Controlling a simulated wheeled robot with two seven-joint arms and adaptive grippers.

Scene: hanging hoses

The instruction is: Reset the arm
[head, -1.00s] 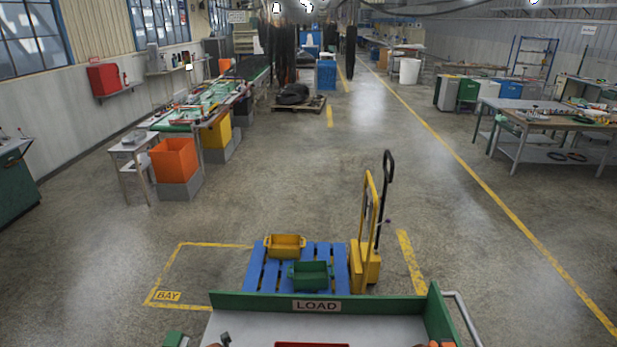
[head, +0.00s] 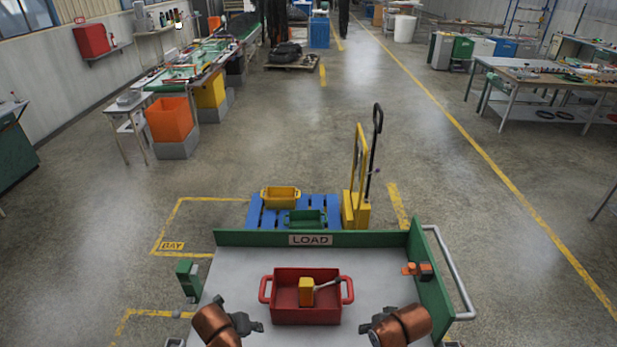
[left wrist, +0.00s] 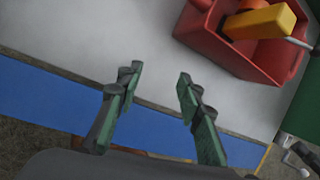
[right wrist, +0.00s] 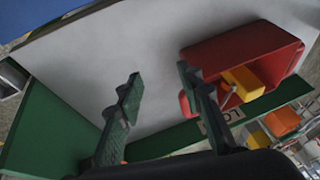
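My left gripper (head: 250,326) is at the lower middle of the head view, over the grey-white top of the LOAD cart (head: 245,268). In the left wrist view its two green fingers (left wrist: 155,98) stand apart with nothing between them. My right gripper (head: 372,327) is over the same cart top, right of the left one. In the right wrist view its fingers (right wrist: 157,88) are also apart and empty. A red bin (head: 306,316) stands on the cart beyond and between the grippers, holding a yellow-orange block-like item (head: 306,291) and a light-handled item (head: 326,284). Neither gripper touches the bin.
A green wall (head: 426,270) edges the cart's right side, with an orange and dark item (head: 418,270) near it. Beyond the cart are a blue pallet (head: 262,217) with a yellow bin (head: 280,197) and green bin (head: 305,219), and a yellow pallet jack (head: 356,210). Open floor lies around.

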